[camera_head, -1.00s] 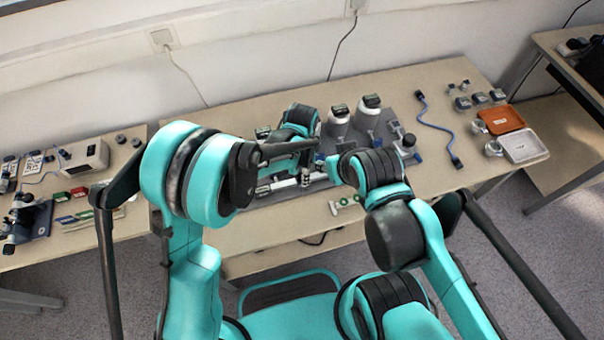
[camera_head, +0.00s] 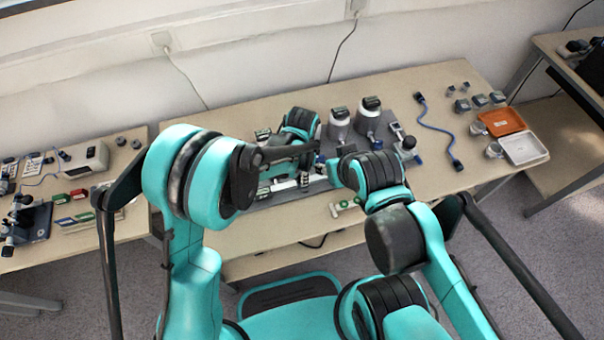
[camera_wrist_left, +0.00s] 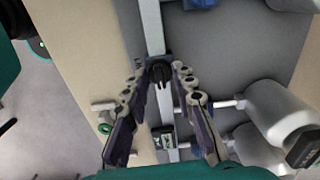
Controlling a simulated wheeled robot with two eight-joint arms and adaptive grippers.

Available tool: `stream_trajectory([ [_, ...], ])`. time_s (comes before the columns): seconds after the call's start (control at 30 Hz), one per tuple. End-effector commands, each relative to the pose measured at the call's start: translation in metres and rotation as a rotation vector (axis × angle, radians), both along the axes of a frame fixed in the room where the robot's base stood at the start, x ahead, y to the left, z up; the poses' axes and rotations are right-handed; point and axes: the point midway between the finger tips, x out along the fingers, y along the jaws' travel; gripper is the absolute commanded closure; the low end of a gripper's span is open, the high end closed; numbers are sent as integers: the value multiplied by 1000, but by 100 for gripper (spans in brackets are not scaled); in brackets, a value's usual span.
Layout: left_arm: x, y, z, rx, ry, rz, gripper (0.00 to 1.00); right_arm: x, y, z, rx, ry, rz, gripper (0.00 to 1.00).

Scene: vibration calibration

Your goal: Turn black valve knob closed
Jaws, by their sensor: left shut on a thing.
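The black valve knob (camera_wrist_left: 160,70) sits on a light grey pipe (camera_wrist_left: 152,28) in the left wrist view. My left gripper (camera_wrist_left: 161,78) has its two jointed fingers on either side of the knob, shut on it at the fingertips. In the head view the pipe (camera_head: 285,185) shows only in part, and my left arm hides the knob. My right arm reaches in from the right in the head view; its gripper is hidden.
Two white bottles with dark caps (camera_head: 339,124) stand just behind the pipework. A small green-handled fitting (camera_head: 346,204) lies near the table's front edge. A blue cable (camera_head: 436,130), an orange tray (camera_head: 502,121) and a white tray (camera_head: 524,148) lie to the right.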

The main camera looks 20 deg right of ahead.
Motion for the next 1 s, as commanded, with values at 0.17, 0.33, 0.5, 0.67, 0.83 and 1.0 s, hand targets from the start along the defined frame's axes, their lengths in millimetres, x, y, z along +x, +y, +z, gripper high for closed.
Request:
stream_trajectory([
  [0.17, 0, 0, -1, 0, 0, 112, 100, 0, 0, -3, 0, 0, 0, 60],
  [0.33, 0, 0, -1, 0, 0, 261, 100, 0, 0, -6, 0, 0, 0, 60],
  [0.5, 0, 0, -1, 0, 0, 424, 100, 0, 0, -8, 0, 0, 0, 60],
  [0.67, 0, 0, -1, 0, 0, 576, 100, 0, 0, -10, 0, 0, 0, 60],
  [0.83, 0, 0, -1, 0, 0, 737, 100, 0, 0, -12, 0, 0, 0, 60],
  [1.0, 0, 0, -1, 0, 0, 899, 100, 0, 0, -14, 0, 0, 0, 60],
])
